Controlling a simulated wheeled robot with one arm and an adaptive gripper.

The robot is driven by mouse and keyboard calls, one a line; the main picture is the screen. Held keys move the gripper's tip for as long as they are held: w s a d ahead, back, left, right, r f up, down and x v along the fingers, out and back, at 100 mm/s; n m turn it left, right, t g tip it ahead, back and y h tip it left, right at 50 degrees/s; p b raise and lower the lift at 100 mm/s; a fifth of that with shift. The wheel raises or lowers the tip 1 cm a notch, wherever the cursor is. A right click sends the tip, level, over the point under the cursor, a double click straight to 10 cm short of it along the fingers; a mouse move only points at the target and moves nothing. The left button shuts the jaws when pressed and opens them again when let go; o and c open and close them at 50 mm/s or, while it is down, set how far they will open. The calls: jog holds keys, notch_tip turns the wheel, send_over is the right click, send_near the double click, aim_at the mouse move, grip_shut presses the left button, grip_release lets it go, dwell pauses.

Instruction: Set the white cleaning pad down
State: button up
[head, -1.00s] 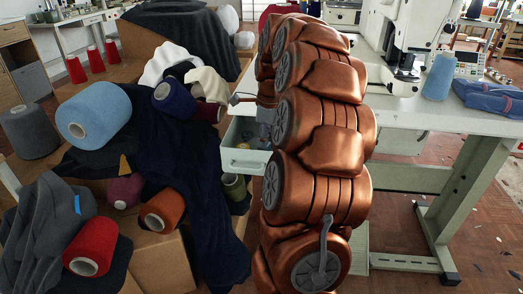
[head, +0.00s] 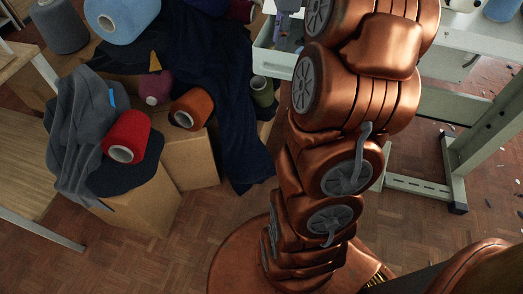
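The white cleaning pad is not visible in the head view. My gripper is not in view either; only copper links of my arm show, rising through the middle and right of the picture. Whether the gripper holds anything cannot be seen.
Cardboard boxes (head: 142,205) at left carry a red thread cone (head: 127,137), an orange cone (head: 192,110) and dark cloth (head: 235,130). An open drawer (head: 272,62) sits behind my arm. A white-topped table (head: 462,38) stands right, a wooden table (head: 22,150) left. Parquet floor is clear at lower left.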

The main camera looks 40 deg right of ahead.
jog(key=s+a+f+n+g, duration=0.1)
jog(key=s+a+f+n, duration=0.1)
jog(key=s+a+n, duration=0.5)
jog(key=s+a+f+n+g, duration=0.1)
jog(key=a+f+n, duration=0.2)
jog(key=a+n, duration=0.55)
jog(key=s+a+f+n, duration=0.2)
jog(key=s+a+n, duration=0.1)
jog(key=s, duration=0.2)
jog(key=s+a+f+n+g, duration=0.1)
jog(key=s+a+f+n, duration=0.1)
jog(key=s, duration=0.4)
jog(key=s+a+f+n+g+h, duration=0.1)
jog(key=s+a+f+n, duration=0.2)
jog(key=s+a+n, duration=0.1)
jog(key=shift+s+a, duration=0.7)
jog(key=shift+a, duration=0.1)
jog(key=shift+r, duration=0.15)
